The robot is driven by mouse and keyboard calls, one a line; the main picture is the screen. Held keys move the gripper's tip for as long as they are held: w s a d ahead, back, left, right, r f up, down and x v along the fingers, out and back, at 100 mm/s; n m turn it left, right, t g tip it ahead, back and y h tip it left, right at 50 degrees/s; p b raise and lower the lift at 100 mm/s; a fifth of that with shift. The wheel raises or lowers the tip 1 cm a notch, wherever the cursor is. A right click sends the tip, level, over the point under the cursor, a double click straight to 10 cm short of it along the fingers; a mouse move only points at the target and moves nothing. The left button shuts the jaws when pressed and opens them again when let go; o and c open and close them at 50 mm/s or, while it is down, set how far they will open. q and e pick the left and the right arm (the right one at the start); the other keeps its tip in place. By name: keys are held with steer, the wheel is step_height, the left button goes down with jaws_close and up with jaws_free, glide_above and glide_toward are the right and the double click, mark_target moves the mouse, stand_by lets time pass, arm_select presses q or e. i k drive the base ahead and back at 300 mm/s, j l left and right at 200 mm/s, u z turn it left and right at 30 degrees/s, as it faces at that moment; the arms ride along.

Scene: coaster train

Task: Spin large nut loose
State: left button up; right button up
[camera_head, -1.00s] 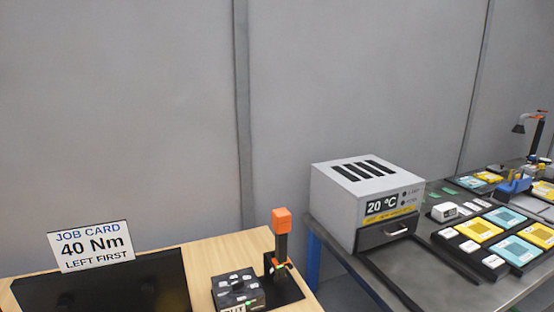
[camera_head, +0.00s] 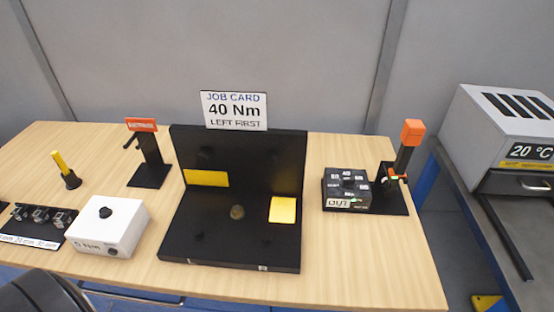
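A small brownish round piece (camera_head: 237,212), possibly the large nut, sits on the base of the black fixture (camera_head: 205,245) in the middle of the wooden table. It is too small to make out its shape or any thread. A yellow plate (camera_head: 283,210) lies to its right on the fixture, and a yellow strip (camera_head: 206,178) is on the left. The job card (camera_head: 235,110) above the fixture reads 40 Nm, left first. Neither of my grippers shows in the head view.
A white box with a black knob (camera_head: 107,226) stands left of the fixture, near a row of small dark parts (camera_head: 40,222). A black stand with a red label (camera_head: 150,160) is behind. A dark OUT box (camera_head: 347,188) and an orange-topped post (camera_head: 408,150) stand right. The front right tabletop is clear.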

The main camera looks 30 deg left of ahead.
mark_target(237, 211)
steer(key=u, duration=1.2)
